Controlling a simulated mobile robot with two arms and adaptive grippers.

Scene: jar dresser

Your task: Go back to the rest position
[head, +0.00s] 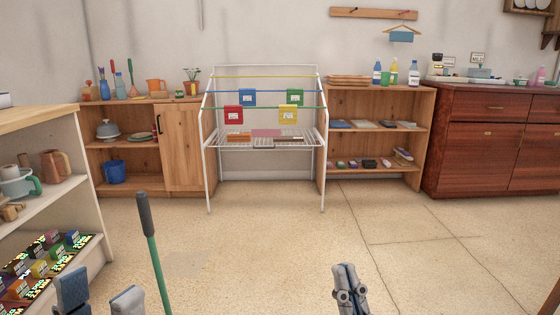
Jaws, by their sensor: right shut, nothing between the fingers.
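My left gripper (100,294) is at the bottom left, beside the white shelf unit. Its two fingers stand wide apart and no object shows between them. My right gripper (347,272) is at the bottom, right of centre, over bare floor. Its fingers are together and it is empty. Both grippers are cut off by the lower edge of the view.
A green pole with a dark grip (152,245) rises right of my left gripper. The white shelf (50,205) holds several colored boxes. A white wire rack (322,165), wooden cabinets (182,150) and a dark dresser (470,150) line the back. The middle floor is clear.

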